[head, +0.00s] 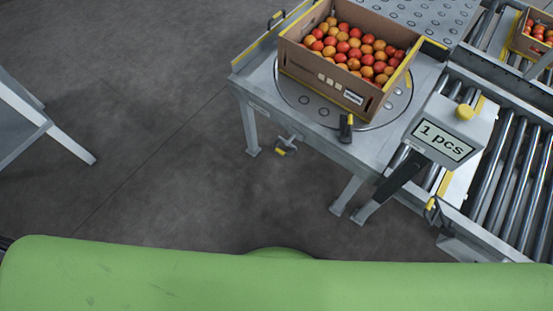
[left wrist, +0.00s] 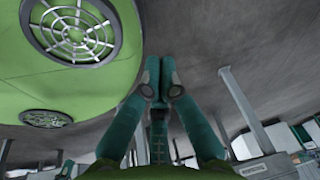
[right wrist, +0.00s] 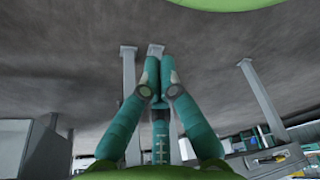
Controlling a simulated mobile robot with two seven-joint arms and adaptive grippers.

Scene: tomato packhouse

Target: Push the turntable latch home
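The round turntable (head: 302,103) is set in a metal table at the upper middle of the head view. A small black latch handle with a yellow mark (head: 346,128) stands at its near edge; whether it is seated cannot be told. An open cardboard box (head: 335,84) of red and orange tomatoes rests on the turntable, at an angle. My left gripper (left wrist: 158,70) shows in the left wrist view, fingertips together and empty. My right gripper (right wrist: 158,68) looks the same in the right wrist view. Neither gripper shows in the head view, and both are away from the latch.
A display reading "1 pcs" (head: 443,140) stands right of the latch, beside a roller conveyor (head: 511,170). A yellow-marked pedal (head: 286,147) hangs under the table. Another tomato crate (head: 524,43) is at the far right. Grey floor (head: 170,150) left of the table is clear.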

